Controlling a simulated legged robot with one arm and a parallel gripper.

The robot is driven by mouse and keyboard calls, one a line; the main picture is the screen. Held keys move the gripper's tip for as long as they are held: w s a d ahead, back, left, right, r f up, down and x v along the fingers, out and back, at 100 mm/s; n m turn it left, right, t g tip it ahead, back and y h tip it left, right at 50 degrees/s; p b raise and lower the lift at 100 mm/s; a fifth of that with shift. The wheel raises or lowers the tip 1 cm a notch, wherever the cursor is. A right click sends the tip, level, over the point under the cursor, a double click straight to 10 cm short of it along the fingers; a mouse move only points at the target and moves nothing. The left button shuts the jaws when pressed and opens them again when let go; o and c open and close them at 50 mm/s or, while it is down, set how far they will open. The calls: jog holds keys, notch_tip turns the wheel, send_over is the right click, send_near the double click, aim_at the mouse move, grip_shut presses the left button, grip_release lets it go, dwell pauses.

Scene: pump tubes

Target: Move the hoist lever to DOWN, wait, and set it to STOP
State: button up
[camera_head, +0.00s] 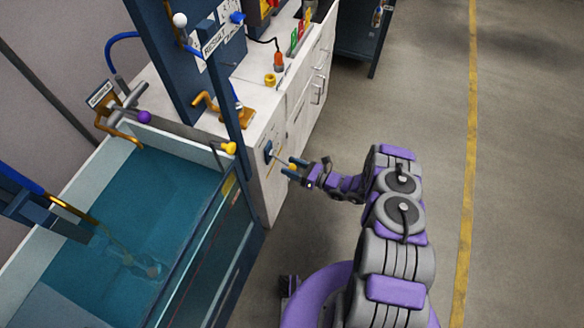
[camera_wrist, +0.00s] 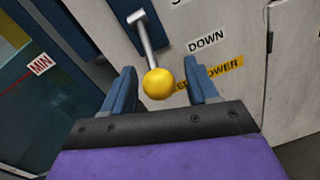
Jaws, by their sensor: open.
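The hoist lever (camera_wrist: 150,45) shows in the wrist view as a grey metal rod with a yellow ball knob (camera_wrist: 158,83), mounted on a blue plate on the white cabinet side. The knob lies between the two blue fingers of my gripper (camera_wrist: 161,88), with gaps on both sides. My gripper is open. A white DOWN label (camera_wrist: 206,41) is to the right of the lever. In the head view my gripper (camera_head: 292,168) is at the blue lever plate (camera_head: 268,151) on the cabinet's side. The STOP label cannot be made out.
A water tank (camera_head: 135,215) with teal water stands left of the cabinet (camera_head: 262,190). Above it are a brown pipe, a purple knob (camera_head: 144,117) and a yellow knob (camera_head: 229,148). A yellow label lies below DOWN. The grey floor (camera_head: 415,100) to the right is clear.

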grip_shut()
dwell(0.7)
